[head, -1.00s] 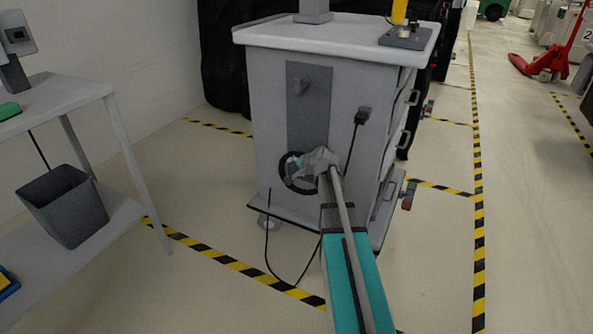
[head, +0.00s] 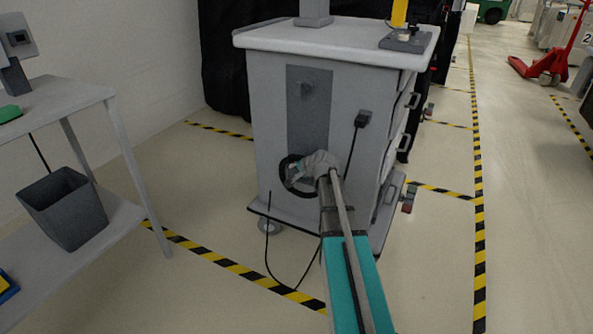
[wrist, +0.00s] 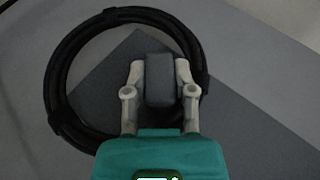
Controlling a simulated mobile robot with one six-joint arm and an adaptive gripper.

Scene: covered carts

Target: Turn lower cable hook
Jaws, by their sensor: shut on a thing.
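The lower cable hook (wrist: 160,80) is a dark grey block in the middle of the wrist view. My gripper (wrist: 160,70) is shut on it, with one light grey finger against each side. A black cable coil (wrist: 56,85) loops around the hook and passes behind the fingers. In the head view, my gripper (head: 296,174) is at the lower end of the dark panel (head: 308,125) on the grey cart, inside the coil (head: 283,165). My wrist covers the hook there.
A black plug (head: 363,118) with a hanging cord is right of the panel. A loose cable (head: 268,262) drops to the floor below the cart (head: 268,110). A grey table (head: 85,95) with a bin (head: 62,208) stands left. The floor between is clear.

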